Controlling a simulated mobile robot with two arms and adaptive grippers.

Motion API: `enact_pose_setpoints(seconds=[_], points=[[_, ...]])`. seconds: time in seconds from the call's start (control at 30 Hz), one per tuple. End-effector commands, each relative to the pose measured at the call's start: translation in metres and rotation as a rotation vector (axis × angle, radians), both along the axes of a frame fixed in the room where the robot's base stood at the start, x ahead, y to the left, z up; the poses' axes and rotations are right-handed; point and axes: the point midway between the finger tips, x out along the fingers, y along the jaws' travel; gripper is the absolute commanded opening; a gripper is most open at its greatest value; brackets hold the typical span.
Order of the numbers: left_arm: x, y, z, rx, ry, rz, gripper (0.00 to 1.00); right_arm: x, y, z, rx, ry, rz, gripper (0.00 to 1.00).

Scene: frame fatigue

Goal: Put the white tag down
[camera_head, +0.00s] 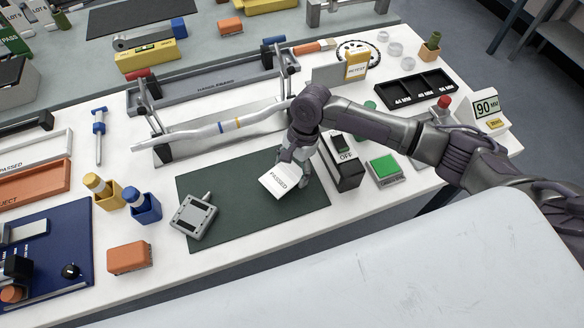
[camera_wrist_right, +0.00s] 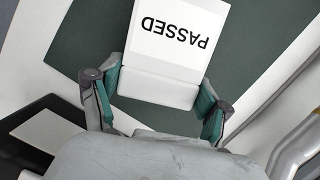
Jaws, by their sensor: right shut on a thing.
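The white tag (camera_head: 279,181) reads "PASSED" and is over the right part of the dark green mat (camera_head: 240,222). My right gripper (camera_head: 291,168) is shut on the tag's near block end. In the right wrist view the tag (camera_wrist_right: 178,38) sits between the two green-padded fingers of the gripper (camera_wrist_right: 157,95), with its lettering upside down. I cannot tell whether the tag touches the mat. My left gripper is not in view.
A grey handheld device (camera_head: 193,215) lies on the mat's left part. A black box marked "OFF" (camera_head: 343,172) stands close to the right of the gripper. An orange block (camera_head: 130,258) and a blue holder (camera_head: 143,207) stand left of the mat. The mat's middle is bare.

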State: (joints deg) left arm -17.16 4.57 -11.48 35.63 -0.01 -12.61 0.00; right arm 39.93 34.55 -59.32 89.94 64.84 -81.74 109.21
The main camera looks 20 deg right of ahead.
Motion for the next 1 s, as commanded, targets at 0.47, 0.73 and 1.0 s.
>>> enact_pose_setpoints(seconds=[0.47, 0.73, 1.0], points=[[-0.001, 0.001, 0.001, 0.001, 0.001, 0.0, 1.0, 0.0, 0.0, -0.001, 0.0, 0.0, 0.0, 1.0], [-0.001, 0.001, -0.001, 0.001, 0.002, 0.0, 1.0, 0.002, -0.004, 0.018, 0.002, -0.002, -0.001, 1.0], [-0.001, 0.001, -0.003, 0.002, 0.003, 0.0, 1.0, 0.009, -0.018, 0.074, 0.001, -0.003, -0.001, 1.0]])
